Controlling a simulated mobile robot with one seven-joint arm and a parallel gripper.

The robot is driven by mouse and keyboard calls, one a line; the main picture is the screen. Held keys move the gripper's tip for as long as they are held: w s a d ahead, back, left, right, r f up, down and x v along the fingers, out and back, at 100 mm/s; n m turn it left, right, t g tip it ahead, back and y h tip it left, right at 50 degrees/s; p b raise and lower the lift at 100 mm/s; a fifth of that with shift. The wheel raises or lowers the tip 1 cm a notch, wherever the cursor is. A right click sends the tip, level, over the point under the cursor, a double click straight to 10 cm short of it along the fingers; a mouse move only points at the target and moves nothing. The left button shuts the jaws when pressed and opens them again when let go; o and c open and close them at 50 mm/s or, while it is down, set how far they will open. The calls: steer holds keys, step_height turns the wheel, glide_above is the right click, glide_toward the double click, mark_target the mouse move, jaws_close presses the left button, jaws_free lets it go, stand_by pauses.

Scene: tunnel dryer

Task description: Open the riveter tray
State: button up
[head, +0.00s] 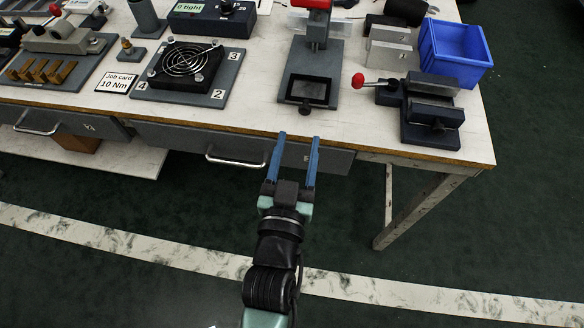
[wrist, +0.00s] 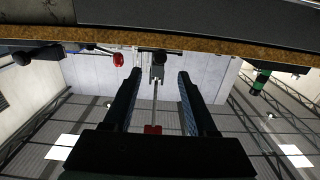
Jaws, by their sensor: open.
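The riveter (head: 317,38) stands on a grey base near the table's front edge, with a red handle on top. Its dark tray (head: 313,91) sits in the front of the base, with a small black knob (head: 304,109) at the near end. The tray looks shut. My gripper (head: 299,136) is open and empty, its two blue fingers pointing at the knob from just in front of the table edge, apart from it. In the wrist view the knob (wrist: 160,57) shows between and beyond the fingertips, with the riveter upside down behind it.
A vise-like fixture (head: 432,110) with a red-balled lever (head: 358,81) stands close to the right. A fan on a plate (head: 185,68) and a job card (head: 116,82) lie to the left. A drawer handle (head: 234,160) juts out below the tabletop, left of my gripper. A blue bin (head: 455,48) stands at the back right.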

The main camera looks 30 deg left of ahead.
steer(key=shift+v, duration=2.7)
steer(key=w+d+r+m+t+h, duration=0.1)
steer(key=w+d+r+t, duration=0.15)
steer(key=r, duration=0.75)
steer(key=w+d+r+m+t+h, duration=0.15)
steer(key=w+r, duration=0.25)
steer(key=r, duration=0.6)
steer(key=w+d+r+t+h, duration=0.1)
steer(key=w+d+r+t, duration=0.15)
steer(key=r, duration=0.65)
steer(key=s+d+r+t+h, duration=0.1)
steer(key=s+d+r+t, duration=0.2)
steer(key=r, duration=0.8)
steer(key=s+d+r+t+h, duration=0.1)
steer(key=s+d+r, duration=0.25)
steer(key=r, duration=0.75)
step_height(320, 180, up, 23)
steer(key=a+p, duration=0.1)
steer(key=p, duration=2.3)
steer(key=shift+r+m, duration=0.15)
steer(key=shift+m, duration=0.2)
steer(key=shift+g+y, duration=0.25)
